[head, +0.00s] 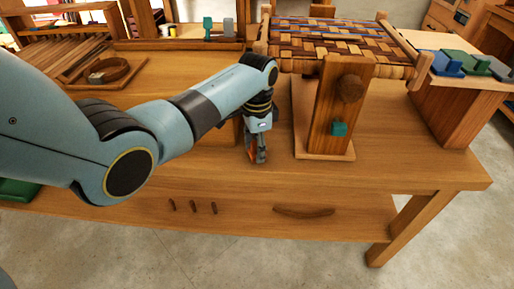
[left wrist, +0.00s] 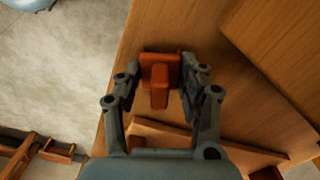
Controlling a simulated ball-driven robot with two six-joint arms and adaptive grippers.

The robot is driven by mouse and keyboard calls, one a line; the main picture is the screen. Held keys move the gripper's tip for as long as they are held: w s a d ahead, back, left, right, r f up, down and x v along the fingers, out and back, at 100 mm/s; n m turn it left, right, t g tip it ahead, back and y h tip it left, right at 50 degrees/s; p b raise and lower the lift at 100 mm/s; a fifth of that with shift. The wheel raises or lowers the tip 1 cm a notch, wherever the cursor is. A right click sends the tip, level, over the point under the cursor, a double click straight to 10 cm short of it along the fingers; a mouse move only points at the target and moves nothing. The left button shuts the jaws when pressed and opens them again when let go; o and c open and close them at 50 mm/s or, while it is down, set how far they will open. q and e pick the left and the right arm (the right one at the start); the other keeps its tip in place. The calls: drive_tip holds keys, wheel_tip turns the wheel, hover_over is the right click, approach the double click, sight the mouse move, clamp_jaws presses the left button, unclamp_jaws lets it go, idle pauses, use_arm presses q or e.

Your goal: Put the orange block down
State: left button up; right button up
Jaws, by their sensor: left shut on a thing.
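The orange block (left wrist: 158,84) is between the fingers of my left gripper (left wrist: 160,92) in the left wrist view. It has a flat plate and a raised bar. In the head view my left gripper (head: 257,156) points down near the front edge of the wooden table (head: 410,178), and only a sliver of the orange block (head: 251,150) shows. The fingers are shut on the block. I cannot tell whether the block touches the table top. My right gripper is in neither view.
Blue and green blocks (head: 455,62) sit on a wooden box (head: 458,108) at right. Table room is clear at front right.

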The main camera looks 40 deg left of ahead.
use_arm(q)
drive_tip(key=o, duration=0.9)
drive_tip(key=shift+f, duration=0.1)
drive_tip(key=shift+o, duration=0.2)
wheel_tip(320, 180, up, 8)
drive_tip(key=shift+f+p, duration=0.1)
drive_tip(key=shift+p, duration=0.6)
